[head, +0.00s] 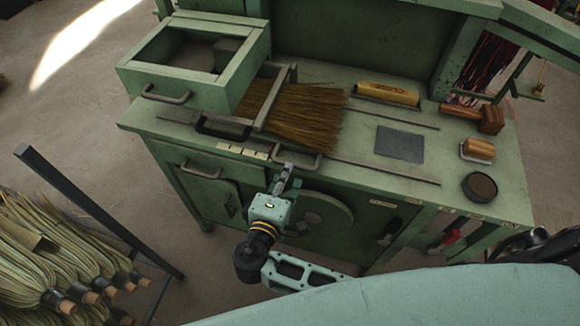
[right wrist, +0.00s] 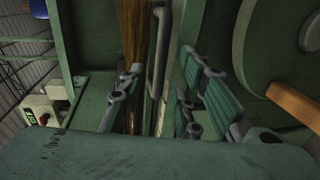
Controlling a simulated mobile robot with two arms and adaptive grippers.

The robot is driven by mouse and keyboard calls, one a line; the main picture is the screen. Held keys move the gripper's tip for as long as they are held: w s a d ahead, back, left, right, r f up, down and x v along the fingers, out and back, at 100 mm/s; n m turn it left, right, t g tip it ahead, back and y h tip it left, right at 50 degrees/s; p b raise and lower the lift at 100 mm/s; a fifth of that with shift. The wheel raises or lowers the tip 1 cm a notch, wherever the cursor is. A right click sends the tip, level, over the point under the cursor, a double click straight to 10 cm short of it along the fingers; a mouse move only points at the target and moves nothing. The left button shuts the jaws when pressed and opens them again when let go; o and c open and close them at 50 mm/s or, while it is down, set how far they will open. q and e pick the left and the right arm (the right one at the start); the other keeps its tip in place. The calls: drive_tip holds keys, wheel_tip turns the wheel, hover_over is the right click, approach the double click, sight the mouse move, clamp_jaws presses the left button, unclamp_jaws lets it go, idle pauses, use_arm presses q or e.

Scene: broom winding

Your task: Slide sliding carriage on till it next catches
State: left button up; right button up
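The sliding carriage (head: 262,115) appears to be the grey frame on the green bench, around brown broom bristles (head: 305,115). A grey bar handle (head: 308,166) sticks out at its front edge. My right gripper (head: 286,172) is at the bench's front edge, at the left end of this handle. In the right wrist view my right gripper (right wrist: 160,98) is open, with a finger on each side of the upright-looking handle bar (right wrist: 158,55). Gaps show between bar and fingers. Whether the bar lies fully between the fingertips is hard to tell. My left gripper is not in view.
A green open-topped box (head: 140,78) stands at the bench's left end. A long thin rail (head: 385,172) runs right of the handle. A dark plate (head: 400,145), brushes, a mallet (head: 480,116) and a round tin (head: 480,187) lie to the right. Broom bundles (head: 60,260) stand lower left.

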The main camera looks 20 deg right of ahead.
drive_tip(key=shift+p+x, duration=0.3)
drive_tip(key=shift+x, duration=1.4)
drive_tip(key=shift+c, duration=0.3)
clamp_jaws()
